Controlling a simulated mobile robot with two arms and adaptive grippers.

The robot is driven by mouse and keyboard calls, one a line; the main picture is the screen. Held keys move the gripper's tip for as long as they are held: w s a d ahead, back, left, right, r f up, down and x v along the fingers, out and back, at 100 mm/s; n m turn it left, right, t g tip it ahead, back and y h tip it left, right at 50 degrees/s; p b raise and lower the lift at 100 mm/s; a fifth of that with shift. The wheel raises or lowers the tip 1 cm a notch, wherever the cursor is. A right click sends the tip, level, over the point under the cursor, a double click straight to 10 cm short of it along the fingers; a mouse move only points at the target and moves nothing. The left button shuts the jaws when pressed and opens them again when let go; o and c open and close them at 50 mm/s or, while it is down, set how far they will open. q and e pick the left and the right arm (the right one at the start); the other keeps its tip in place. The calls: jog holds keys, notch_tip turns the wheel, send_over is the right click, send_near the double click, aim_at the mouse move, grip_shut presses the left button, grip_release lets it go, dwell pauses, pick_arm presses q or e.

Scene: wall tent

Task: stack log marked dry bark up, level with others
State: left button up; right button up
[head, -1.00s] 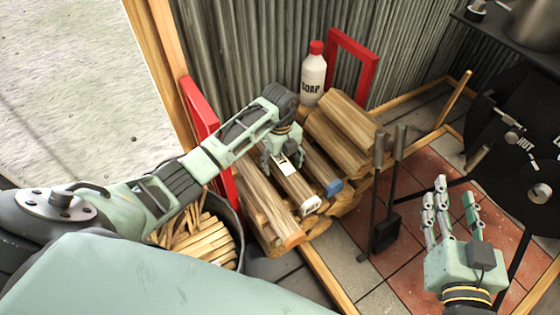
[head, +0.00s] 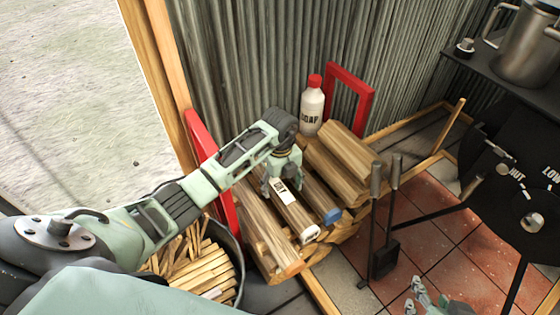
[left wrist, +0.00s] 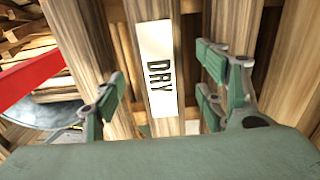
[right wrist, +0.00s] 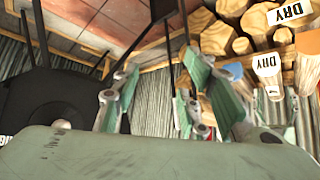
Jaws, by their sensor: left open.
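The log marked DRY (head: 297,214) lies on the woodpile in the rack, with a white label on its upper side and a white end. In the left wrist view its DRY label (left wrist: 158,68) shows between my fingers. My left gripper (head: 279,188) is open and straddles this log, with fingers on both sides; I cannot tell whether they touch it. My right gripper (head: 428,296) is low at the bottom edge of the head view, away from the pile. It is open and empty in the right wrist view (right wrist: 158,92).
Neighbouring logs lie close on both sides, one with a blue end (head: 332,215), one with an orange end (head: 288,266). A soap bottle (head: 312,107) stands behind. Fire tools (head: 384,225) stand right of the pile, by the black stove (head: 525,165). A kindling bucket (head: 240,268) is at left.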

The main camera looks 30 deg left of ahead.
aim_at(280, 188)
pick_arm(q)
notch_tip(280, 188, up, 2)
jog(key=shift+r+p, duration=0.1)
jog(key=shift+p, duration=0.8)
notch_tip(280, 188, up, 3)
jog(key=p, duration=0.3)
pick_arm(e)
jog(key=s+d+f+g+h, duration=0.1)
jog(key=s+d+f+g, duration=0.15)
jog(key=s+g, duration=0.45)
pick_arm(q)
jog(key=shift+r+p, duration=0.6)
notch_tip(280, 188, up, 3)
jog(key=shift+f+p, duration=0.1)
jog(key=shift+p, duration=1.15)
pick_arm(e)
notch_tip(280, 188, down, 17)
jog(key=s+t, duration=0.1)
jog(key=s, duration=0.2)
jog(key=shift+r, duration=0.2)
jog(key=shift+d, duration=0.1)
